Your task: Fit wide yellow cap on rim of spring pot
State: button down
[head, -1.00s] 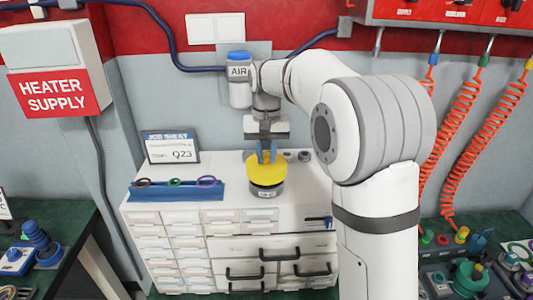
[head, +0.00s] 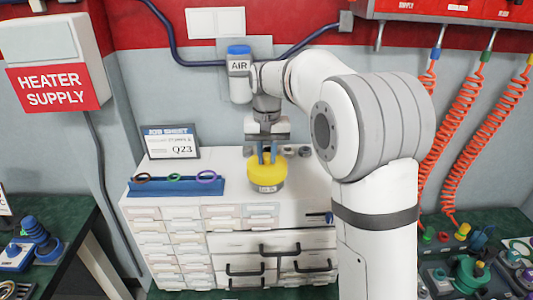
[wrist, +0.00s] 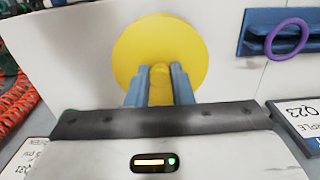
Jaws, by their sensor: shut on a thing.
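The wide yellow cap (head: 267,171) sits over the top of the spring pot (head: 268,186), a grey pot with a label on its front, on the white drawer cabinet. My gripper (head: 267,156) points down with its blue fingers shut on the cap's middle. In the wrist view the yellow cap (wrist: 160,50) shows as a broad disc, with the fingers (wrist: 160,85) on both sides of its raised grip. The cap hides the pot's rim, so I cannot tell whether it is fully seated. The cap looks about level.
A blue rack (head: 176,186) with coloured rings lies left of the pot on the cabinet top (head: 215,212). A job sheet stand (head: 170,143) reading Q23 stands behind it. Small grey round parts (head: 304,151) sit behind the pot to the right.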

aim_at(267, 157)
jog(key=shift+f+b, duration=0.3)
jog(key=shift+f, duration=0.3)
jog(key=c, duration=1.2)
grip_release()
jog(key=shift+r, duration=0.15)
notch_tip(267, 157, up, 7)
jog(key=p, duration=0.6)
jog(key=shift+d, duration=0.1)
